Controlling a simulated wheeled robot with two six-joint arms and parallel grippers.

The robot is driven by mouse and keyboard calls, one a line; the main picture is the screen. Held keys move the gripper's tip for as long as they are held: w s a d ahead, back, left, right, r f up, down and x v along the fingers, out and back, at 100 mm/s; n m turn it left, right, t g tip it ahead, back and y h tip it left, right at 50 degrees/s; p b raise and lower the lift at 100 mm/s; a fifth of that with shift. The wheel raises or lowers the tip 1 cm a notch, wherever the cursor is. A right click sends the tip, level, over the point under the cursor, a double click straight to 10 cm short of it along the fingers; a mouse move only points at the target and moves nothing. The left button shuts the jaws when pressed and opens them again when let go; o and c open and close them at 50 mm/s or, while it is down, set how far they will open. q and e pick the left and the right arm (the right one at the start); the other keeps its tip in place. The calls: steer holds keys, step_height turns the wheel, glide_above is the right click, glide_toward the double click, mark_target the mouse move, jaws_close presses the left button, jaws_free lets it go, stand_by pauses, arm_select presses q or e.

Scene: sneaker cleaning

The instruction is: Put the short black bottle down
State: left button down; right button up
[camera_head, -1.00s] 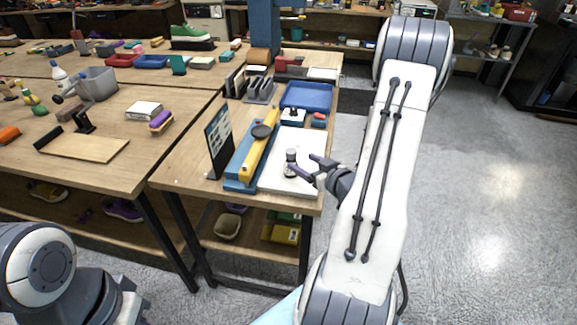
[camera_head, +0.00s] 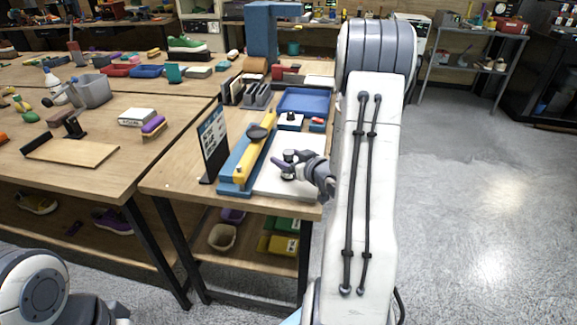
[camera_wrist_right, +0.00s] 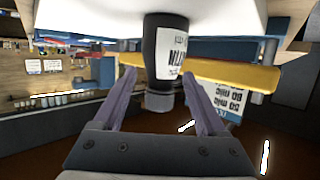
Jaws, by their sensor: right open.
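The short black bottle (camera_head: 288,156) with a white label stands on the white board (camera_head: 272,187) on the narrow table. In the right wrist view, which is upside down, the bottle (camera_wrist_right: 163,50) has its base against the white board (camera_wrist_right: 100,18) and its grey cap pointing away from it. My right gripper (camera_head: 290,168) is open around the bottle. In the wrist view its two purple fingers (camera_wrist_right: 160,76) are on either side of the bottle, with gaps visible beside the cap. My left gripper is not in view; only part of my left arm shows at lower left.
A yellow bar tool (camera_head: 255,150) on a blue base and an upright sign (camera_head: 213,142) stand left of the board. A blue tray (camera_head: 305,101) lies behind it. Open floor is to the right.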

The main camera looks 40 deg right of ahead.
steer(key=shift+x, duration=1.35)
jaws_close()
steer(key=shift+r, duration=0.1)
